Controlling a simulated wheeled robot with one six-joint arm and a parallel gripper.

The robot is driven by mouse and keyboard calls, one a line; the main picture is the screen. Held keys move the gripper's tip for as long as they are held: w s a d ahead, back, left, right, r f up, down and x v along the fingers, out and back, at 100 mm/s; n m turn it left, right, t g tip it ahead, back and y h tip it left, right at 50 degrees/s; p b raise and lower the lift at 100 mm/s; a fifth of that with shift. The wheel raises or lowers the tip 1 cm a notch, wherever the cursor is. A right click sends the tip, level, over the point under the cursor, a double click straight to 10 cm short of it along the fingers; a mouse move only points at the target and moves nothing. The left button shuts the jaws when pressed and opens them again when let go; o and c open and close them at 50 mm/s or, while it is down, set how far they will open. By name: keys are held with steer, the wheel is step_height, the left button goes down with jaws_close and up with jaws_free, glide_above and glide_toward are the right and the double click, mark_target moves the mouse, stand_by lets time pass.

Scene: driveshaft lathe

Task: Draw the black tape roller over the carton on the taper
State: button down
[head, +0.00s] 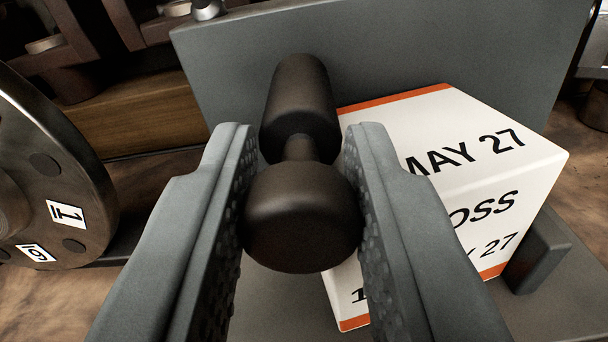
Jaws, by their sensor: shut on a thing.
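The black tape roller (303,217) is between the two grey fingers of my gripper (302,190), which is shut on it. Its rounded near end faces me, and a narrower neck joins it to a thicker far part. The white carton (510,160) with orange edge bands and black print, including "MAY 27", stands to the right, partly hidden by the right finger. The carton rests on the grey taper (400,50), whose back plate rises behind it. I cannot tell whether the roller touches the carton or the plate.
A small grey stop block (538,255) stands at the carton's lower right. A metal disc (60,170) with number labels is at the left edge. A wooden beam (140,112) and dark metal parts lie behind at upper left.

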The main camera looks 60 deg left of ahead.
steer(key=shift+s+a, duration=0.6)
steer(key=shift+s, duration=0.25)
steer(key=c, duration=1.2)
jaws_free()
steer(key=shift+o, duration=0.2)
steer(key=v, duration=1.7)
steer(key=shift+s+d, duration=0.15)
steer(key=shift+r, duration=0.1)
